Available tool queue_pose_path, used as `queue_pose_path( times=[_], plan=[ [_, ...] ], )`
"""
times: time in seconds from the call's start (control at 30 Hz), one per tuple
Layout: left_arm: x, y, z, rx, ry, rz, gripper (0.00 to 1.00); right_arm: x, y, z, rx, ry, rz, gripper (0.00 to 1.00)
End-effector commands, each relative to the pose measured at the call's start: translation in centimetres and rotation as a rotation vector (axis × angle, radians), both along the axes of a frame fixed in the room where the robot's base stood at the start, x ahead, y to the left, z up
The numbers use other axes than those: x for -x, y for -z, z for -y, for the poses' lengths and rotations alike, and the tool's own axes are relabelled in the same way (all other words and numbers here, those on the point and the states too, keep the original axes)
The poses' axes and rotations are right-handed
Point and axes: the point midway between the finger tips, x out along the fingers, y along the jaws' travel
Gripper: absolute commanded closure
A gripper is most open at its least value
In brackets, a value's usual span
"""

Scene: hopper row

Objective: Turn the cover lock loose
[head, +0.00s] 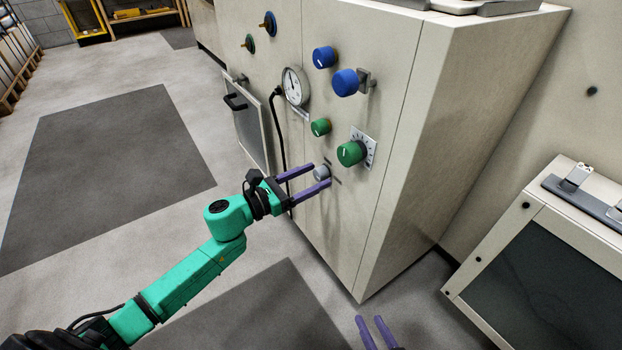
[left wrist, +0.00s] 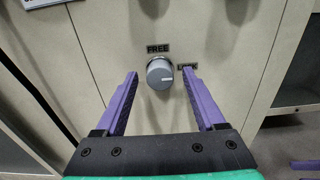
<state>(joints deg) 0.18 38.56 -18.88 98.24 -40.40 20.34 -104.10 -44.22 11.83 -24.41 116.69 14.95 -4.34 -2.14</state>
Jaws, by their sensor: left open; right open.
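The cover lock is a small grey round knob (head: 321,173) low on the beige cabinet front. It also shows in the left wrist view, where the knob (left wrist: 159,74) has a white mark pointing right. A label reading FREE (left wrist: 158,48) is above it; a second label (left wrist: 188,66) on its right is partly hidden by a finger. My left gripper (head: 320,175) is open, its purple fingers reaching toward the panel on either side of the knob. In the left wrist view a gap shows between the knob and each finger. My right gripper (head: 370,319) is open and empty at the bottom edge.
Green knobs (head: 351,153) and blue knobs (head: 345,82) stick out above the lock. A gauge (head: 295,86) and a hanging black cable (head: 277,130) are to its left. A cover panel (head: 252,125) with a black handle is further left. A low dark-topped unit (head: 545,275) stands right.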

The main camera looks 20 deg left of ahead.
Motion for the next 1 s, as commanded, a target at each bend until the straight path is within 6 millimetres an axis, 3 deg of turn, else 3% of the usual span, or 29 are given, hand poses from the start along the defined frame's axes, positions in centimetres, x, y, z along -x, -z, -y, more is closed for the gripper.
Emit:
queue_pose_path(
  times=[0.17, 0.3, 0.37, 0.73, 1.0],
  plan=[
    [0.00, 0.01, -0.01, 0.001, 0.000, -0.001, 0.29, 0.01, -0.01, -0.02, -0.001, 0.000, 0.000, 0.50],
    [0.01, 0.01, -0.02, 0.001, 0.000, -0.001, 0.82, 0.01, 0.00, -0.03, -0.001, 0.000, 0.000, 0.50],
    [0.02, 0.01, -0.03, 0.001, 0.000, -0.001, 1.00, 0.00, 0.01, -0.02, -0.001, 0.000, 0.000, 0.50],
    [0.03, -0.03, -0.05, 0.032, 0.000, -0.027, 1.00, 0.02, -0.18, -0.01, 0.002, 0.000, -0.003, 0.50],
    [0.01, -0.13, -0.06, 0.148, -0.001, -0.123, 1.00, 0.05, -0.89, 0.00, 0.010, -0.007, -0.015, 0.50]
  ],
)
